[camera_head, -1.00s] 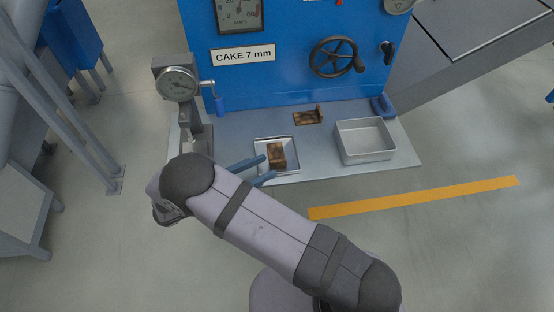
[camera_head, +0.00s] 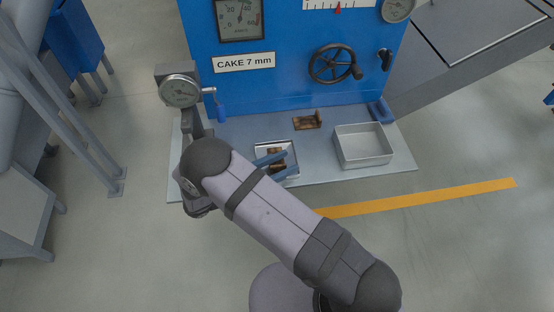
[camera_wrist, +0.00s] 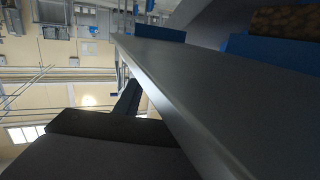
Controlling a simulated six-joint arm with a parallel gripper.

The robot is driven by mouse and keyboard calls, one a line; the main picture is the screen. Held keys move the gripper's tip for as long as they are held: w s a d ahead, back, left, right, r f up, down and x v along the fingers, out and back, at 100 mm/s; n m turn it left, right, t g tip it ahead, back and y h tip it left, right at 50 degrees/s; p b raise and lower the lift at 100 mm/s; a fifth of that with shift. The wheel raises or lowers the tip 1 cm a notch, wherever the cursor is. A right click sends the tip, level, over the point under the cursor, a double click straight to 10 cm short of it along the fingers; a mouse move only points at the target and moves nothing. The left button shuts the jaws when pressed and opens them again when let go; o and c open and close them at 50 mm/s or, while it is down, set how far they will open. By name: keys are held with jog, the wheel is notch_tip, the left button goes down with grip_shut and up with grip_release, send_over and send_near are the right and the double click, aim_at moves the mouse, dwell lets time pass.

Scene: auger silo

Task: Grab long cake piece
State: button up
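A brown cake piece (camera_head: 276,153) lies in a small shallow metal tray (camera_head: 290,146) near the front of the metal shelf. Another brown piece, with one raised end (camera_head: 307,121), lies on the shelf further back. I cannot tell which is the long one. My gripper (camera_head: 275,167) has its two blue fingers apart, reaching in from the left over the small tray. The upper finger crosses the front piece and hides part of it. In the wrist view, a brown cake surface (camera_wrist: 285,20) shows at the top right, beside a blue finger. Contact cannot be told.
An empty metal pan (camera_head: 363,147) stands on the shelf to the right. A dial gauge with a blue-handled lever (camera_head: 180,91) stands at the left. The blue machine panel (camera_head: 290,75) rises behind. The shelf edge (camera_wrist: 185,120) runs close in the wrist view.

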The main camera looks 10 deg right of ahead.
jog(key=shift+w+d, duration=0.1)
jog(key=shift+d, duration=0.1)
grip_shut()
dwell(0.3)
jog(key=shift+r, duration=4.95)
jog(key=shift+f, duration=0.1)
